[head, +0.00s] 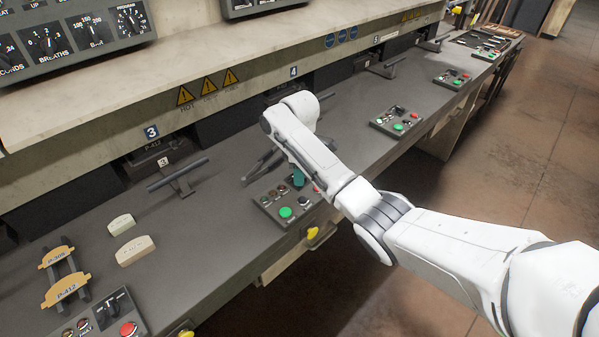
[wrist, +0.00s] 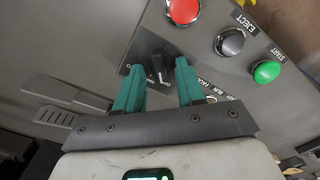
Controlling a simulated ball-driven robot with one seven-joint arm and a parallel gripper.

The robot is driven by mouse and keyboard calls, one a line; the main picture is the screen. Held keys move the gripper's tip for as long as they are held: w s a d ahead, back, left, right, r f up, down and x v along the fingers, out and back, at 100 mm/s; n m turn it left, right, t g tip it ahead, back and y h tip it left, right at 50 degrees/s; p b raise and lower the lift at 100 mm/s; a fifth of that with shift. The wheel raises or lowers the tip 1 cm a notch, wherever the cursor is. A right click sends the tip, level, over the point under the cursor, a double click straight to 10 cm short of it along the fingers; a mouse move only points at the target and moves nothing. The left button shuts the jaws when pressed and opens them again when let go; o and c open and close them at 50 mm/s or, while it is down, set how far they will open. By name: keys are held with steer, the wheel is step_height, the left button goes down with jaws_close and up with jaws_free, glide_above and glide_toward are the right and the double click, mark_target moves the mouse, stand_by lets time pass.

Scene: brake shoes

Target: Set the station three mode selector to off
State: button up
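The control box (head: 270,209) lies on the grey bench to the right of the "3" sign (head: 151,131). It also shows in the wrist view (wrist: 205,70). Its black mode selector (wrist: 158,64) has a white mark on the knob; I cannot tell its set position. My gripper (head: 298,178) points down over the box. In the wrist view its teal fingers (wrist: 160,76) are open, one on each side of the selector. I cannot tell whether they touch it. In the head view my arm and fingers hide the selector.
The same box carries a red button (wrist: 184,10), a black eject button (wrist: 229,42) and a green start button (wrist: 266,71). A black lever handle (head: 177,175) and two pale brake shoes (head: 135,250) are to the left. Another control box (head: 399,122) stands farther right.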

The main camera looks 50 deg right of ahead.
step_height(320, 180, up, 11)
steer(key=p, duration=0.2)
steer(key=shift+f, duration=0.15)
stand_by(0.7)
